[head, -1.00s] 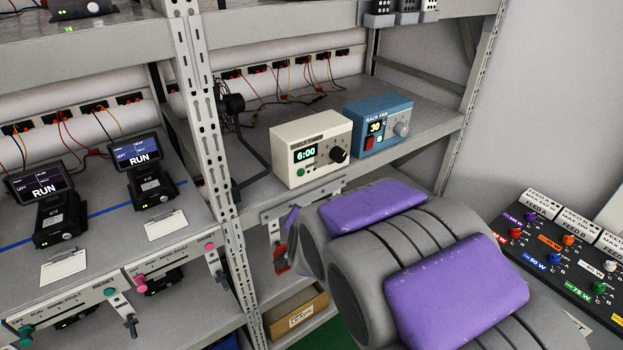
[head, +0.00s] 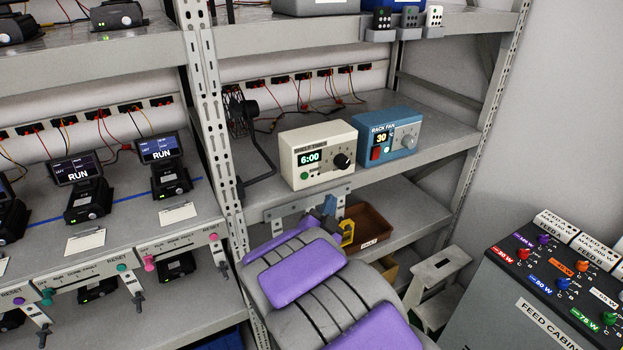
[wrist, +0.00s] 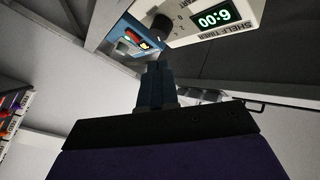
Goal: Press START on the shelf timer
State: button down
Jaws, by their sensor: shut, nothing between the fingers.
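The shelf timer (head: 318,155) is a cream box on the middle shelf of the right rack. Its display reads 6:00, with a green button (head: 304,176) below it and a black knob (head: 342,161) at the right. The timer also shows upside down at the top of the wrist view (wrist: 235,17); its green button is outside that view. My gripper (wrist: 155,68) is shut and empty, its blue-grey fingers pointing up the wrist view near the timer's knob. In the head view, blue fingers (head: 329,206) show below the shelf edge, under the timer, apart from it.
A blue rack fan box (head: 388,133) with a red switch stands right beside the timer. A rack upright (head: 208,120) and a black cable are to the left. A brown bin (head: 370,228) sits on the shelf below. The feed cabinet (head: 540,290) is at lower right.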

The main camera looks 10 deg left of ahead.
aim_at(305, 176)
jog(key=w+a+p, duration=0.1)
jog(key=w, duration=0.1)
jog(key=w+a+p, duration=0.1)
jog(key=w+a, duration=0.1)
jog(key=w, duration=0.1)
jog(key=w+a+p, duration=0.2)
jog(key=shift+w+a, duration=0.15)
jog(key=shift+a, duration=0.05)
dwell(0.6)
jog(key=shift+a, duration=0.3)
jog(key=shift+d, duration=0.15)
dwell(0.4)
jog(key=shift+w, duration=0.15)
dwell(0.8)
jog(key=shift+w+a, duration=0.15)
jog(key=shift+a, duration=0.05)
